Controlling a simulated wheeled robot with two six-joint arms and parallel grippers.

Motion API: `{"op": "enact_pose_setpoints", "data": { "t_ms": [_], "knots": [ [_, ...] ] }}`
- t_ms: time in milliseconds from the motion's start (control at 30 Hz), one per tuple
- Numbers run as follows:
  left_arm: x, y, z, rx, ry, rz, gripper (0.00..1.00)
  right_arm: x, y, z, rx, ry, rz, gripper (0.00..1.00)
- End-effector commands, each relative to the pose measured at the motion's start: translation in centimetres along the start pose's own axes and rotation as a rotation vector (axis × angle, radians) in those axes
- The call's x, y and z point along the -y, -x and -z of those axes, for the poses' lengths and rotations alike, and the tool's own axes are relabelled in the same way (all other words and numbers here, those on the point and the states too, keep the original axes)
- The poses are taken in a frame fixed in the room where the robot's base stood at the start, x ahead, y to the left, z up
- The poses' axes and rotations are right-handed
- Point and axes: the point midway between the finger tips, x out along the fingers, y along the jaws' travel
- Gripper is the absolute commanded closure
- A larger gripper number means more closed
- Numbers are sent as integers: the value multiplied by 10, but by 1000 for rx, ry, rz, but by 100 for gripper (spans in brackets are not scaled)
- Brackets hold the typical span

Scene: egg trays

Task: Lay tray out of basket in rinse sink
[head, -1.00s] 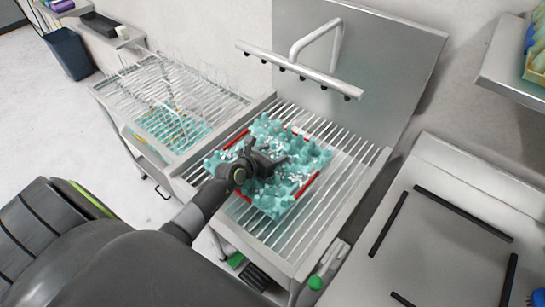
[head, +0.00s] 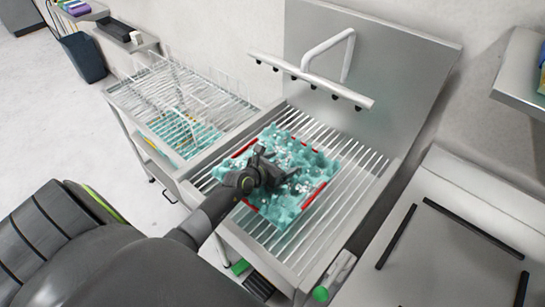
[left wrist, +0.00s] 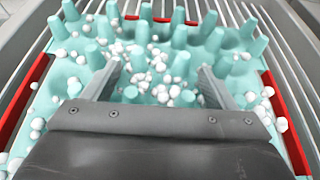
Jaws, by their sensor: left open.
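A teal egg tray (head: 283,214) with upright pegs lies on the slatted rinse sink (head: 349,170), inside red edge strips. Many small white bits, like foam or shell, are scattered over it. The tray also fills the left wrist view (left wrist: 185,60). My left gripper (head: 277,168) is over the middle of the tray. Its two fingers stand apart in the left wrist view (left wrist: 157,80), with tray pegs and white bits showing between them. I cannot tell whether the fingers touch the tray. My right gripper is not in view.
A spray bar (head: 312,80) with several nozzles stands over the back of the sink. A wire rack (head: 185,95) is at the left. A steel counter (head: 450,262) with black strips is at the right. A green knob (head: 320,294) is at the sink's front.

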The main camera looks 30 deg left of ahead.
Motion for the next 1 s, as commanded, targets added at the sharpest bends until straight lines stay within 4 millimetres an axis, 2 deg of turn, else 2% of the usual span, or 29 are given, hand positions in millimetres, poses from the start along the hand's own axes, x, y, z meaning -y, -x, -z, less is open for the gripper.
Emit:
{"op": "enact_pose_setpoints", "data": {
  "t_ms": [167, 600, 800, 1000],
  "knots": [
    [0, 22, 0, -1, -1, 0, 21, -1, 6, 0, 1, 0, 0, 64],
    [0, 101, 1, -2, -2, 0, 21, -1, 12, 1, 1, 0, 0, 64],
    [0, 118, 0, 0, -1, 0, 21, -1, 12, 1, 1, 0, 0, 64],
    [0, 121, 0, -1, 0, 0, 21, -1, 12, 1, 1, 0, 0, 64]
  ]
}}
